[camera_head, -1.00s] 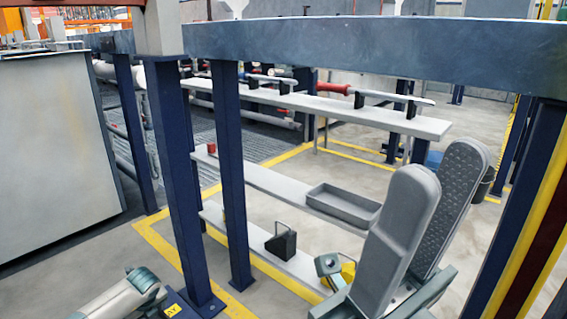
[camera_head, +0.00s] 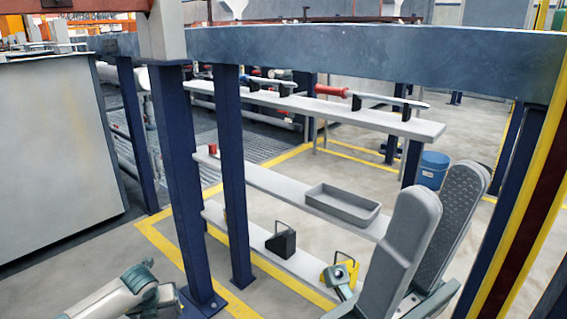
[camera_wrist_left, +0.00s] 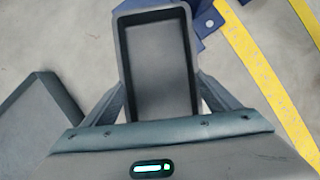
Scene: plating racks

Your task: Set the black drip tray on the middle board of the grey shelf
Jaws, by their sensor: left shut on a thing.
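The black drip tray (camera_wrist_left: 155,62) shows in the left wrist view, a dark rectangular tray with a raised rim, seen from above. My left gripper (camera_wrist_left: 158,105) is shut on it at its near end. In the head view only part of my left arm shows at the lower left; its gripper and the drip tray are out of frame. The grey shelf stands beyond the blue posts. Its middle board (camera_head: 272,182) carries a shallow grey tray (camera_head: 343,204) toward the right end. My right gripper (camera_head: 446,190) is in front of the shelf's right end, fingers apart, with nothing visible between them.
Blue posts (camera_head: 236,190) and a long blue beam (camera_head: 380,48) stand between me and the shelf. A small red object (camera_head: 212,149) is on the middle board's left end. The lower board holds a black block (camera_head: 281,240) and a yellow item (camera_head: 341,270). A blue bucket (camera_head: 432,170) stands behind.

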